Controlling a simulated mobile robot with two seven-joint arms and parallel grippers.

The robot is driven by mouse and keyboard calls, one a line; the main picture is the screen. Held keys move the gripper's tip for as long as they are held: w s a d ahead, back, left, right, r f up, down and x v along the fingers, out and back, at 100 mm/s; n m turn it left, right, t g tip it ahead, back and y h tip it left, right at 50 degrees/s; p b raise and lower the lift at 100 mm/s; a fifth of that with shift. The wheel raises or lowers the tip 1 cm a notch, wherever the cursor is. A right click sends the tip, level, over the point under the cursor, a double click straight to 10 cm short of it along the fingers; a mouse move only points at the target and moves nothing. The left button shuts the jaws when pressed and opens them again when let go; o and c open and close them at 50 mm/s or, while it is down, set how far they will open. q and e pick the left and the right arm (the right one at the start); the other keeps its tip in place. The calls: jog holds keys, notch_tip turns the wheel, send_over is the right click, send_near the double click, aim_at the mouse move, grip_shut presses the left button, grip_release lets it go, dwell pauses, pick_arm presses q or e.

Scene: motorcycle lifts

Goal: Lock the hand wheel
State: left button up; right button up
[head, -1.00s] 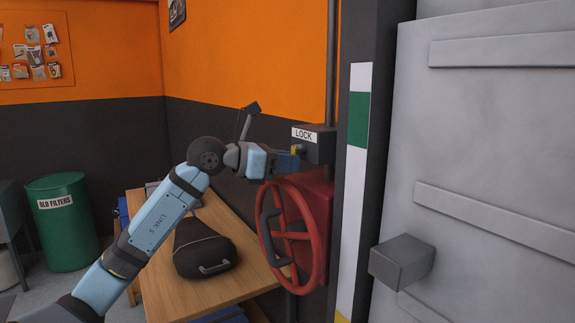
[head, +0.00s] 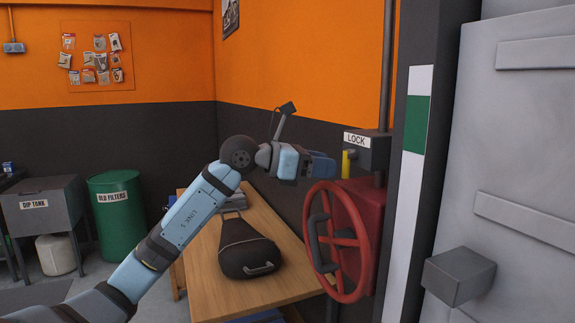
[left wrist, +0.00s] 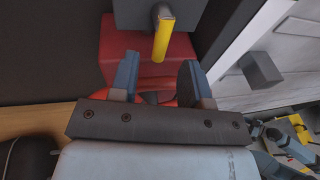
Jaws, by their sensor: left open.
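The red hand wheel (head: 338,243) with a dark handle stands in front of a red housing (head: 367,205) on the wall. Above it is a grey box (head: 375,155) with a LOCK label (head: 355,139). A yellow lever (head: 346,165) points down from the box; it also shows in the left wrist view (left wrist: 162,36). My left gripper (head: 326,167) is open and empty, just left of the lever and apart from it. In the left wrist view its fingers (left wrist: 160,78) are spread, with the lever ahead between their lines and the red housing behind.
A wooden bench (head: 215,285) with a black bag (head: 248,250) lies below my left arm. A grey door (head: 520,170) with a protruding grey block (head: 458,276) stands at right. A green drum (head: 118,220) and dip tank (head: 45,207) are at left.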

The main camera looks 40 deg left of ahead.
pick_arm(q)
jog(key=b+v, duration=0.2)
jog(key=v, duration=0.8)
jog(key=shift+b, duration=0.3)
